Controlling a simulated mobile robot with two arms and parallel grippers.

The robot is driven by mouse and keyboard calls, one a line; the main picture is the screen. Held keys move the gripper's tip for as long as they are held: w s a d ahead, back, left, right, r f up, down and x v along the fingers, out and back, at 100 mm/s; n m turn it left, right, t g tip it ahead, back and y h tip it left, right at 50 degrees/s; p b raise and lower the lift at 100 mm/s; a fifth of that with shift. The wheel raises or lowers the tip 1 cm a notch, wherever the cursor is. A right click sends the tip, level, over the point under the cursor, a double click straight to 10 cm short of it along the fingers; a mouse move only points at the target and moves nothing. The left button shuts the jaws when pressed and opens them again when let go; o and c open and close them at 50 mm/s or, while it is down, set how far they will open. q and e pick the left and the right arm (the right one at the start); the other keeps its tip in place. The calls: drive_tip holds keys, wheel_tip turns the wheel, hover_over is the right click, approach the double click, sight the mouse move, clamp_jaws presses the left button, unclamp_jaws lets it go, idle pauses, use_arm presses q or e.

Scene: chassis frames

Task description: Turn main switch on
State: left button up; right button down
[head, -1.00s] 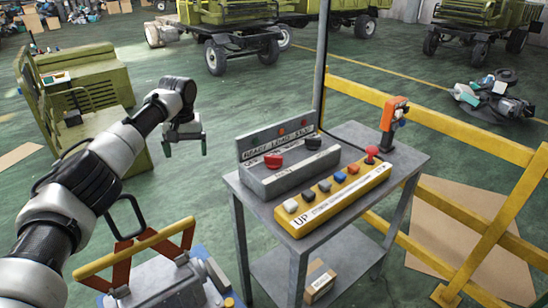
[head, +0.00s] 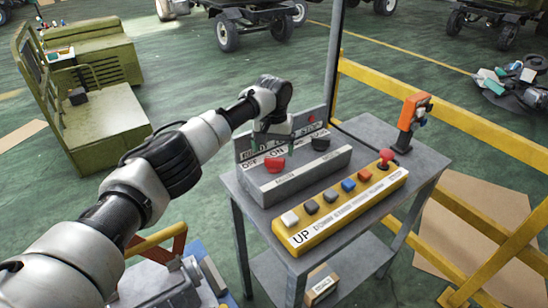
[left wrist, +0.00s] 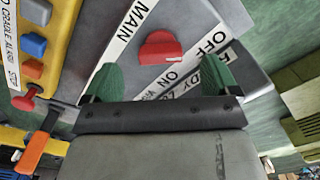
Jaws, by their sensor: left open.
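The main switch is a red rotary knob (head: 274,165) on the sloped front of a grey control box (head: 300,178). OFF and ON labels sit behind it. In the left wrist view the red knob (left wrist: 160,47) lies beside the MAIN label, with OFF and ON on its other side. A small white mark shows on the knob's edge. My left gripper (head: 271,149) is open above the back of the box, close to the knob and not closed on it. Its green fingertips (left wrist: 161,78) stand wide apart, with the knob between their directions. My right gripper is not in view.
A black knob (head: 320,143) sits right of the red one. A yellow button panel (head: 342,212) with a red mushroom button (head: 386,157) lies in front on the grey table (head: 430,160). An orange device (head: 408,118) stands at the back right. A yellow railing (head: 460,115) runs behind.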

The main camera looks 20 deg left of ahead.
sight(274, 160)
use_arm(q)
drive_tip(key=f, duration=0.2)
drive_tip(key=w+f, duration=0.1)
drive_tip(key=shift+f, duration=1.5)
drive_tip(key=shift+c, duration=0.9)
drive_tip(key=c, duration=0.7)
drive_tip(key=shift+c, duration=0.2)
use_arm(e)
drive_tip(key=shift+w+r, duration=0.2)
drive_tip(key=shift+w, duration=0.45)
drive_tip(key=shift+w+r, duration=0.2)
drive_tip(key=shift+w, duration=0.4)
